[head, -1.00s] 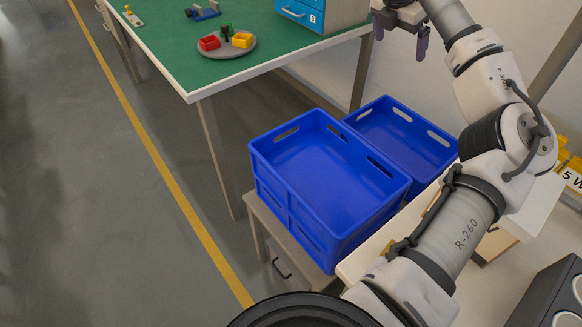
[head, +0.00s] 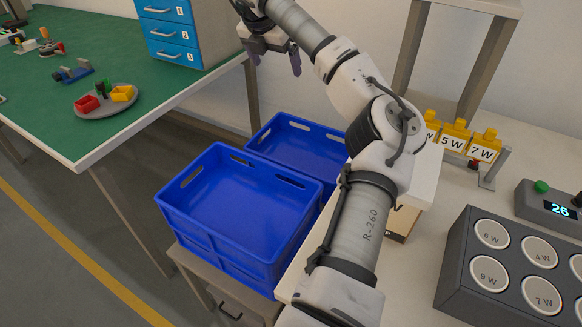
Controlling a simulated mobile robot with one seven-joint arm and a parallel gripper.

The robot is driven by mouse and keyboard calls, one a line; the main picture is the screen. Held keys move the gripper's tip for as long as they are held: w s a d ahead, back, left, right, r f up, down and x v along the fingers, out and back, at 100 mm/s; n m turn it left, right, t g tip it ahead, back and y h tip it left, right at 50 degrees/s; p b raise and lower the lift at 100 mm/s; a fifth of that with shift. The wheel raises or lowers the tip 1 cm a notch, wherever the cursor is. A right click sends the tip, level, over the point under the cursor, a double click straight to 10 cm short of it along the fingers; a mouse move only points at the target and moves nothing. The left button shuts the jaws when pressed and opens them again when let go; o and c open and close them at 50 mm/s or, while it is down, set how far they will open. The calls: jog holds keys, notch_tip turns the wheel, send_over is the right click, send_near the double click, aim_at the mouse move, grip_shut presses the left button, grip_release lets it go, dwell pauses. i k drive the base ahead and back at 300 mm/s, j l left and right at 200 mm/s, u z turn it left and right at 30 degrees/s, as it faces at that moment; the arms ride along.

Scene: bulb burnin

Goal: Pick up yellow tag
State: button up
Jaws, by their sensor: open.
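Several yellow tags stand in a row on a small grey rack at the right. One tag (head: 455,136) reads 5 W, and the tag (head: 484,146) to its right reads 7 W. A third tag (head: 431,125) on the left is partly hidden behind my arm, and only its W shows. My gripper (head: 275,65) is at the upper middle, above and behind the blue crates and well left of the tags. Its two dark fingers point down, apart and empty.
Two blue crates (head: 216,240) stand left of my arm. A green table (head: 60,121) with a drawer unit (head: 174,33) and a round tray (head: 104,113) is at the left. A dark socket block (head: 505,212) and a box displaying 26 (head: 553,212) are at the right.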

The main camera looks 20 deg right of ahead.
aim_at(455, 137)
jog(key=k+j+z, duration=0.1)
jog(key=z, duration=0.9)
jog(key=i+z, duration=0.1)
jog(key=z, duration=0.2)
